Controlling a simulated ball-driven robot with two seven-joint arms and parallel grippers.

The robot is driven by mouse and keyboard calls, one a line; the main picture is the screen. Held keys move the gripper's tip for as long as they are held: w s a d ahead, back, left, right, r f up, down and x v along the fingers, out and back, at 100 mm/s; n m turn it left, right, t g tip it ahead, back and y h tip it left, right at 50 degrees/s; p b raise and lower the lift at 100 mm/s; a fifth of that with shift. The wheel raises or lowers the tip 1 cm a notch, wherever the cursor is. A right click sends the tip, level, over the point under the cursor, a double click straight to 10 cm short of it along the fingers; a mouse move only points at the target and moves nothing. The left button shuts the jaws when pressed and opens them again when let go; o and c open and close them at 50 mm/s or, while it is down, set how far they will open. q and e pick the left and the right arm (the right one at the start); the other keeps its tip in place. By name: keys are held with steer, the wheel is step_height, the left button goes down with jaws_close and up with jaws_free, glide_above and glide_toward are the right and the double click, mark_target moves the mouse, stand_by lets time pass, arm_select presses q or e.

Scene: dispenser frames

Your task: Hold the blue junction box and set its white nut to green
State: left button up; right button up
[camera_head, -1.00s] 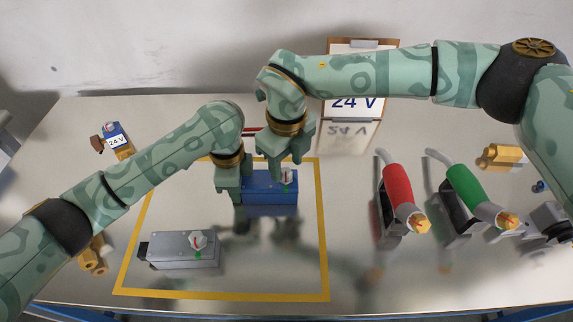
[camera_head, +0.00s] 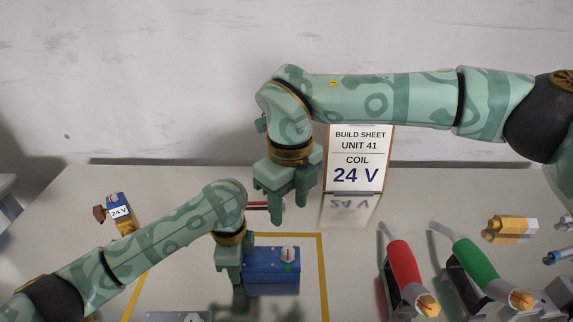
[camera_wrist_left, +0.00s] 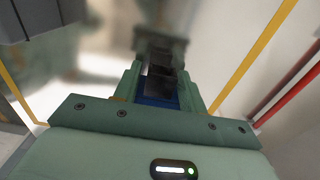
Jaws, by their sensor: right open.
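The blue junction box (camera_head: 262,280) stands on the table inside the yellow outline. Its white nut (camera_head: 289,253) is on top near the right end, with a small red mark on it and a green mark just below. The nut's exact setting is too small to tell. My left gripper (camera_head: 237,272) is at the box's left end. In the left wrist view the left gripper's fingers (camera_wrist_left: 164,90) close on a dark end piece, with blue (camera_wrist_left: 157,102) of the box between them. My right gripper (camera_head: 287,208) is open and empty, above and behind the box, clear of the nut.
A build sheet (camera_head: 358,160) reading 24 V stands at the back. Red (camera_head: 403,262) and green (camera_head: 475,262) tools lie to the right. A grey box (camera_head: 178,316) is cut off at the bottom edge.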

arm_select(q)
steer(key=shift+o, duration=0.6)
steer(key=shift+r, duration=0.1)
